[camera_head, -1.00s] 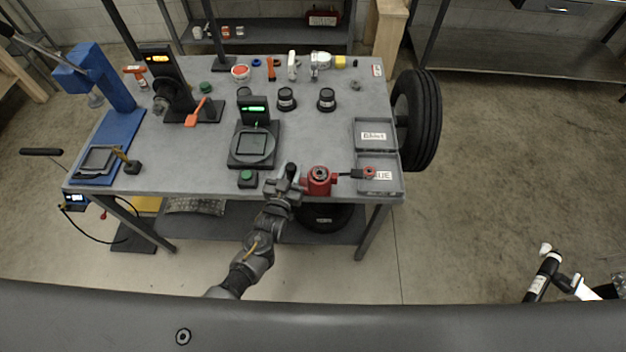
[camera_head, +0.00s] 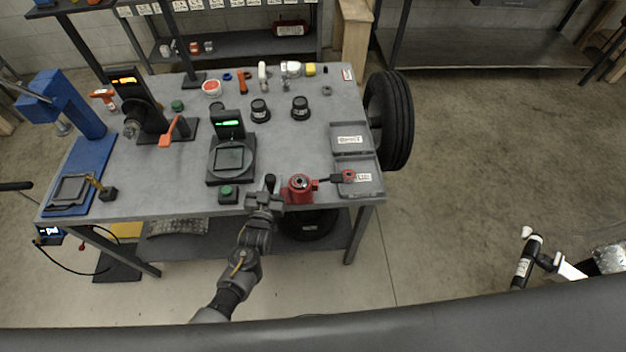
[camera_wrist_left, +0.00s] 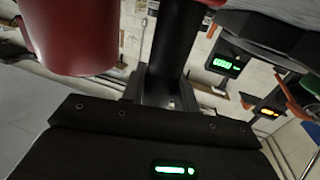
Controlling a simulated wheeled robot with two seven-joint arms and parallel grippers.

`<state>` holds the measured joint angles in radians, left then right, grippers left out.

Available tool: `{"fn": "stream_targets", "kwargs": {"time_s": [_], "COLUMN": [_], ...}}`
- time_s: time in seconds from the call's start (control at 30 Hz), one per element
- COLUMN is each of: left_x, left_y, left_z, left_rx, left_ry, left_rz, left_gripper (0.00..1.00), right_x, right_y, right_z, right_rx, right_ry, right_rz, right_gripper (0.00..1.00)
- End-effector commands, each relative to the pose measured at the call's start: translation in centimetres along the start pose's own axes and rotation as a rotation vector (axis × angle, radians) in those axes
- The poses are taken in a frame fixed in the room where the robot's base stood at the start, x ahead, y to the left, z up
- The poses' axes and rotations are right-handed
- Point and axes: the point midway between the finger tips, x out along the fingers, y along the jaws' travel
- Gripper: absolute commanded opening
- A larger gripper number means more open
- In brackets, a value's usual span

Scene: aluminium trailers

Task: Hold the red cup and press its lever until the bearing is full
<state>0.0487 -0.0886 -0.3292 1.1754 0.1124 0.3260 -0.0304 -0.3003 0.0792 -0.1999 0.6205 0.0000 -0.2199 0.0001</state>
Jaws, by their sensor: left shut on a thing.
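The red cup (camera_head: 299,190) stands at the table's front edge, with a round grey and dark part in its top that could be the bearing; I cannot tell how full it is. A dark bar with a red end (camera_head: 348,175) reaches from it over a grey tray. My left gripper (camera_head: 267,197) is at the cup's left side, shut on an upright black handle (camera_head: 270,182). In the left wrist view the black handle (camera_wrist_left: 175,50) rises between the fingers, and the red cup (camera_wrist_left: 70,35) fills the upper left.
A scale with a green display (camera_head: 230,155) and a green button box (camera_head: 228,194) stand left of the gripper. Grey labelled trays (camera_head: 351,140) lie right of the cup. A blue press (camera_head: 65,105) stands at the far left. A tyre (camera_head: 390,120) is beyond the right table edge.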

Motion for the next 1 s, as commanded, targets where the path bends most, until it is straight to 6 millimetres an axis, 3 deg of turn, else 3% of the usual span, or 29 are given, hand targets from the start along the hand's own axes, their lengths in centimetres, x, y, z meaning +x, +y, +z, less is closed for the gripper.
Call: {"fn": "stream_targets", "kwargs": {"time_s": [0.03, 0.3, 1.0], "left_x": [-0.04, -0.04, -0.04], "left_y": [0.01, 0.02, 0.03], "left_z": [0.07, 0.07, 0.07], "left_rx": [0.0, -0.001, -0.001], "left_ry": [-0.002, -0.002, -0.002], "left_rz": [0.0, 0.0, 0.0], "left_gripper": [0.01, 0.01, 0.01], "right_x": [0.0, 0.01, 0.01], "right_y": [0.0, 0.0, 0.02], "right_z": [0.01, 0.02, 0.03], "right_rx": [0.0, 0.0, 0.0], "right_ry": [0.0, 0.0, -0.001], "right_rz": [0.0, 0.0, 0.0], "right_gripper": [0.34, 0.0, 0.0]}}
